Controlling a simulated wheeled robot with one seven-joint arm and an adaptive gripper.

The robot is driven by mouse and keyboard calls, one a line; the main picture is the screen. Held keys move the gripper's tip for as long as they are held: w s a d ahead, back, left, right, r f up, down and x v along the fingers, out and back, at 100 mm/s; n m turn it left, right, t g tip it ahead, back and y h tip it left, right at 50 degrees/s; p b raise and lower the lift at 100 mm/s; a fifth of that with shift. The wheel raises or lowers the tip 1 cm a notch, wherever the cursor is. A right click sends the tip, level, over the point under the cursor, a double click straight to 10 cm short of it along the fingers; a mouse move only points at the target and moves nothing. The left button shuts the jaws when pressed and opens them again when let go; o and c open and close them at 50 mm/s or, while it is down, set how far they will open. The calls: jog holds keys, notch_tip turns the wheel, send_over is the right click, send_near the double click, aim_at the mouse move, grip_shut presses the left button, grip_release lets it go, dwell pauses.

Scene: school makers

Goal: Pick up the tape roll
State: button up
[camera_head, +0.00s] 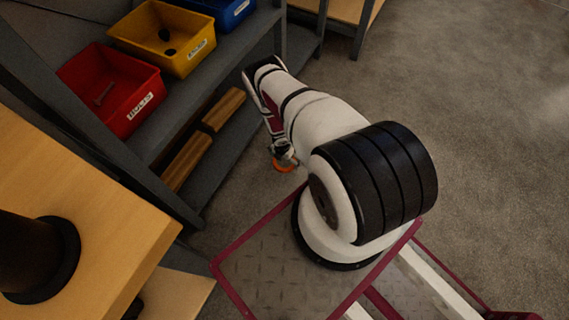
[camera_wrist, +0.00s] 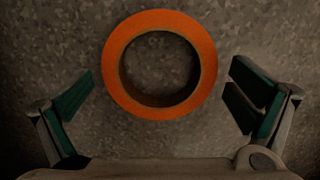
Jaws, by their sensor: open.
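An orange tape roll (camera_wrist: 207,65) lies flat on the grey floor in the wrist view, its round hole facing up. My gripper (camera_wrist: 160,98) is open, with one green-padded finger at the left and one at the right of the roll. The roll sits between and slightly beyond the fingertips in the picture, with a gap on both sides. In the head view, the tape roll (camera_head: 283,167) shows as a small orange arc, partly hidden by my gripper (camera_head: 284,157). How high the fingers are above the floor I cannot tell.
A grey shelf unit (camera_head: 181,112) stands left of my arm, holding a red bin (camera_head: 136,105), a yellow bin (camera_head: 180,60) and a blue bin (camera_head: 236,15). Wooden pieces (camera_head: 188,160) lie on its lower shelf. A wooden table (camera_head: 105,235) is at the lower left. Open floor (camera_head: 480,120) extends right.

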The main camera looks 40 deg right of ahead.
jog(key=shift+f, duration=0.25)
jog(key=c, duration=1.1)
jog(key=shift+r, duration=0.1)
jog(key=shift+r+p, duration=0.7)
jog(key=shift+r, duration=0.15)
notch_tip(320, 180, up, 2)
jog(key=shift+r+p, duration=0.15)
jog(key=shift+p, duration=0.7)
jog(key=s+d+p, duration=0.1)
jog(key=s, duration=0.4)
jog(key=s+d+p, duration=0.1)
jog(key=s+d, duration=0.1)
jog(key=s, duration=0.3)
jog(key=s+d+r+p, duration=0.1)
jog(key=s+d, duration=0.1)
jog(key=s, duration=0.3)
jog(key=shift+d, duration=0.2)
